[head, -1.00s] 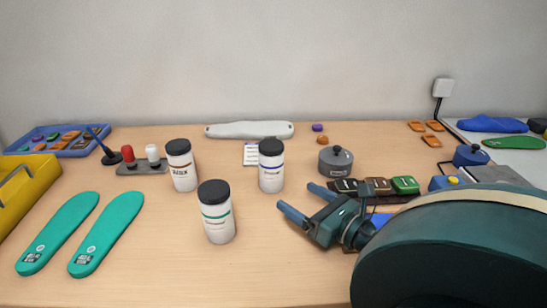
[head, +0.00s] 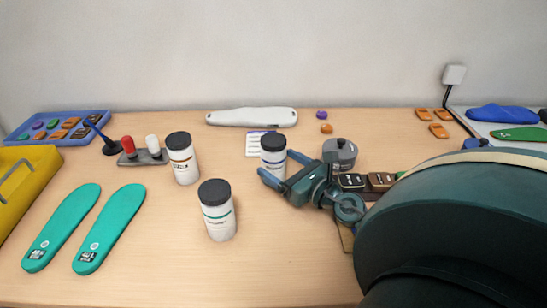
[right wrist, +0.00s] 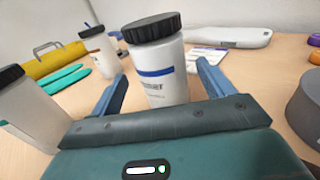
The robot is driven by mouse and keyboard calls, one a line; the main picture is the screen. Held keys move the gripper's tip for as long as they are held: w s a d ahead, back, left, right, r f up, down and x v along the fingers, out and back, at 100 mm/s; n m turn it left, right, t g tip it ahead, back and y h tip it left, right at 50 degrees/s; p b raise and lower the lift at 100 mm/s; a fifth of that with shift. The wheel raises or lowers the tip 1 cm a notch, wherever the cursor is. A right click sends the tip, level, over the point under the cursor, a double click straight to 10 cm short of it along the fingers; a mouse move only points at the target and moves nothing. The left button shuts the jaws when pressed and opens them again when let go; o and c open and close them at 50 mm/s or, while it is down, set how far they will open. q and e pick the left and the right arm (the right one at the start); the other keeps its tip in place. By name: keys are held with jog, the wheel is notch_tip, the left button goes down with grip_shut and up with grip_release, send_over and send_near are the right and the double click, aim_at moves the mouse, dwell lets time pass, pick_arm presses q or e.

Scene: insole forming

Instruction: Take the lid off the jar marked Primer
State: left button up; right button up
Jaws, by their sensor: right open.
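The Primer jar (head: 273,160) is white with a black lid (head: 273,141) and a blue band. It stands upright on the table in the head view. In the right wrist view its label (right wrist: 157,85) ends in "imer", and the ribbed black lid (right wrist: 152,27) is on it. My right gripper (head: 277,164) is open and low at the jar, one finger to each side of its body in the wrist view. I cannot tell whether a finger touches it. The jar's base is partly hidden by the gripper. My left gripper is not in view.
Two similar lidded jars stand left, one brown-banded (head: 183,160) and one green-banded (head: 218,212). A grey lidded pot (head: 340,153) stands close right of my gripper. Teal insoles (head: 110,230) lie at front left. The front middle table is clear.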

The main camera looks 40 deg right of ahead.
jog(key=w+p, duration=0.1)
jog(key=w, duration=0.3)
jog(key=shift+w+d, duration=0.1)
jog(key=shift+w, duration=0.55)
jog(key=shift+c, duration=0.3)
jog(key=c, duration=1.2)
